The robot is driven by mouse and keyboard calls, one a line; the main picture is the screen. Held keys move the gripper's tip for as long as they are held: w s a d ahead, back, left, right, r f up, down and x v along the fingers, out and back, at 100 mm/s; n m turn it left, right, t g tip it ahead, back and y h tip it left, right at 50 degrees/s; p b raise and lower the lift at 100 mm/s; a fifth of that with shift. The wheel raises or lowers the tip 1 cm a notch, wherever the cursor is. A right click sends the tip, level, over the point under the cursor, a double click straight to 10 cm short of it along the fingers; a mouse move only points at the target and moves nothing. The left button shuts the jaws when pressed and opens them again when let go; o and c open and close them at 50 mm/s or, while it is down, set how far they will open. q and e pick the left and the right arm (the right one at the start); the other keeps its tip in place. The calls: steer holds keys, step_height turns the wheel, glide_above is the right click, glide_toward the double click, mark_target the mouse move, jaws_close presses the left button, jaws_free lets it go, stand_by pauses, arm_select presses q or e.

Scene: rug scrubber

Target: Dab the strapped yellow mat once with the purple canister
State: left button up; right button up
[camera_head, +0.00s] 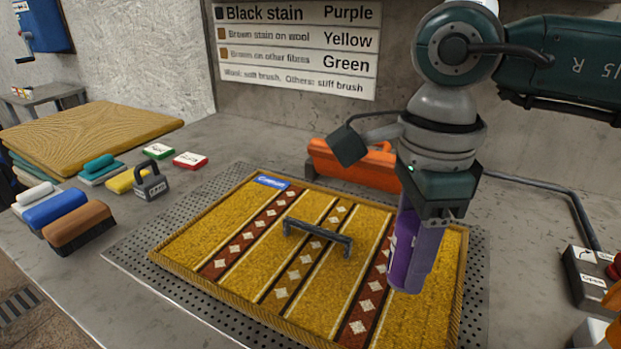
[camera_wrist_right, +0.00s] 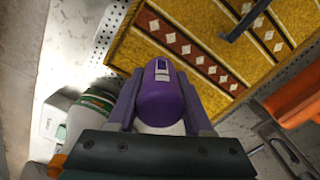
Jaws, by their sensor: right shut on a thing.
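The yellow mat (camera_head: 220,237) has dark red striped bands with pale diamonds and a blue tag. It lies flat on a perforated metal plate, with a dark grey bar-like strap (camera_head: 318,236) across its middle. My right gripper (camera_head: 432,205) is shut on the purple canister (camera_head: 413,255), which hangs nearly upright over the mat's right part. I cannot tell whether its lower end touches the mat. In the right wrist view the canister (camera_wrist_right: 163,95) sits between the fingers, with the mat (camera_wrist_right: 190,40) beyond. My left gripper is not in view.
An orange case (camera_head: 355,165) stands behind the mat. Brushes (camera_head: 80,228), a padlock-like weight (camera_head: 151,182) and small boxes lie at left, near a folded yellow mat (camera_head: 95,135). A control box (camera_head: 590,275) stands at right. A white-and-green container (camera_wrist_right: 92,108) shows in the wrist view.

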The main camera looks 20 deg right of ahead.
mark_target(400, 287)
steer(key=shift+f+b, duration=2.1)
steer(key=shift+f, duration=0.7)
steer(key=shift+f, duration=0.25)
steer(key=shift+f+b, duration=0.35)
steer(key=shift+b, duration=0.25)
steer(key=shift+f, duration=0.15)
step_height(400, 287, up, 6)
steer(key=p, duration=0.4)
steer(key=shift+r+p, duration=0.65)
